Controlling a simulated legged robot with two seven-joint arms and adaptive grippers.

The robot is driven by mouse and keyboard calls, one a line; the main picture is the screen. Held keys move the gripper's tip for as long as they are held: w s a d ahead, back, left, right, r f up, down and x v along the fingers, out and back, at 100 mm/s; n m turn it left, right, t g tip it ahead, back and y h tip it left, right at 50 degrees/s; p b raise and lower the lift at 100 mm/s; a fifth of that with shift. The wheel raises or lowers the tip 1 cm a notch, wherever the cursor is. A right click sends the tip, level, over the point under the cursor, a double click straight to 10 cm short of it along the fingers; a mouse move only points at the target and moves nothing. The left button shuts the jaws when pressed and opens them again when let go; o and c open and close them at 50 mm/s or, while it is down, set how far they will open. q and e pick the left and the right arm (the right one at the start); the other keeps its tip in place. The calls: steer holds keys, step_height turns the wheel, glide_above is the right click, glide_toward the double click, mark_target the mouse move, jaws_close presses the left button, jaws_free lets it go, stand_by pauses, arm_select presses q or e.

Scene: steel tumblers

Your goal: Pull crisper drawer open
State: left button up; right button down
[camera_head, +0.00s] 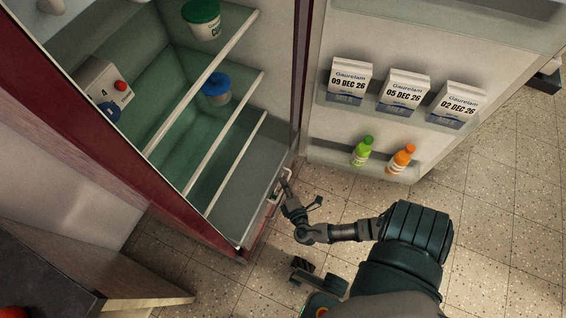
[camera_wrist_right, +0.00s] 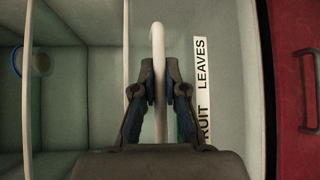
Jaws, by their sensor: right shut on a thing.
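The crisper drawer (camera_head: 263,217) is at the bottom of the open fridge, its front about level with the fridge's front edge. I cannot tell whether it stands slightly out. Its pale bar handle (camera_wrist_right: 158,36) stands upright in the right wrist view, beside a white "FRUIT LEAVES" label (camera_wrist_right: 202,75). The handle also shows in the head view (camera_head: 287,174), partly covered. My right gripper (camera_head: 283,187) is at the drawer front, its two fingers (camera_wrist_right: 160,95) closed around the handle from both sides. My left gripper does not show clearly.
The open fridge door (camera_head: 400,45) stands to the right, holding several dated cartons (camera_head: 402,90), a green bottle (camera_head: 362,151) and an orange bottle (camera_head: 402,158). Shelves above the drawer hold a blue-lidded tub (camera_head: 217,88). Tiled floor (camera_head: 335,180) lies before the drawer.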

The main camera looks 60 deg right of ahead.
steer(key=shift+s+a+f, duration=0.15)
steer(key=shift+f, duration=0.15)
steer(key=c, duration=1.2)
jaws_free()
steer(key=shift+r, duration=0.1)
steer(key=v, duration=1.1)
steer(key=shift+s+a, duration=0.25)
